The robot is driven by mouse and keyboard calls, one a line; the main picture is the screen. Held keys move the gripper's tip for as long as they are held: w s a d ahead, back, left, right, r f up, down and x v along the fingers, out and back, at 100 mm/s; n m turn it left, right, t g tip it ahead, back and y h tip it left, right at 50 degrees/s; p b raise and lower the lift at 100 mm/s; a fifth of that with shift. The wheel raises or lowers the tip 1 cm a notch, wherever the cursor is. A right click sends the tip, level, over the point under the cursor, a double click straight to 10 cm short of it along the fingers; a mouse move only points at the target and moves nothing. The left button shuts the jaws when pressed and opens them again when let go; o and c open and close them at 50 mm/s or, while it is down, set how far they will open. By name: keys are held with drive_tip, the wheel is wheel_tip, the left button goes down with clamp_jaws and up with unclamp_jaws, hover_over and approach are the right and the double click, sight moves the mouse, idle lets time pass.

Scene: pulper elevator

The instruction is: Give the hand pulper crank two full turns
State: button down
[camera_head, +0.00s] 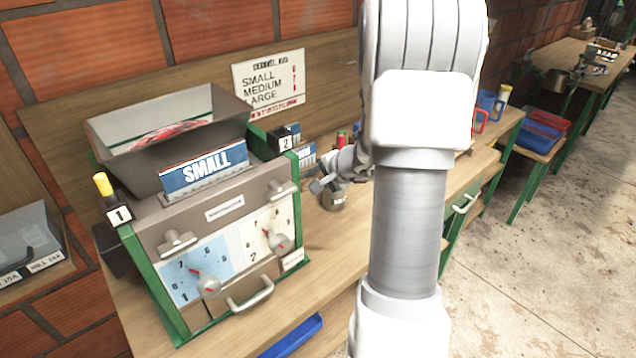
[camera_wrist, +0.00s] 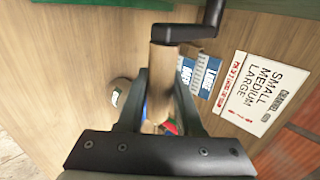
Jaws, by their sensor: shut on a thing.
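The hand pulper (camera_head: 215,215) stands on the wooden bench at the left in the head view, a metal box with green edges, a hopper on top and a blue SMALL sign. In the wrist view a dark crank arm (camera_wrist: 207,30) carries a wooden crank handle (camera_wrist: 165,58). My gripper (camera_wrist: 166,85) is shut on this handle, one finger on each side of it. In the head view my gripper (camera_head: 328,184) is at the right side of the pulper, small and partly hidden by my arm. The crank itself is hard to make out there.
A small dark cup (camera_head: 333,200) stands on the bench close to my gripper. A size sign (camera_head: 270,83) hangs on the back board. Knobs and a handle project from the pulper front. The floor (camera_head: 540,240) at right is clear.

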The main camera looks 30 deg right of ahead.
drive_tip(key=shift+f, duration=0.1)
idle(0.3)
drive_tip(key=f+b, duration=0.1)
drive_tip(key=b, duration=0.1)
drive_tip(key=f+b, duration=0.2)
drive_tip(key=shift+w+f+b, duration=0.2)
drive_tip(key=shift+w+b, duration=0.2)
drive_tip(key=shift+f, duration=0.1)
drive_tip(key=b+x, duration=0.1)
drive_tip(key=b, duration=0.1)
drive_tip(key=b+x, duration=0.1)
drive_tip(key=x, duration=0.1)
drive_tip(key=shift+s+f+b, duration=0.15)
drive_tip(key=shift+f+b, duration=0.15)
drive_tip(key=shift+b, duration=0.05)
drive_tip(key=shift+a+f, duration=0.1)
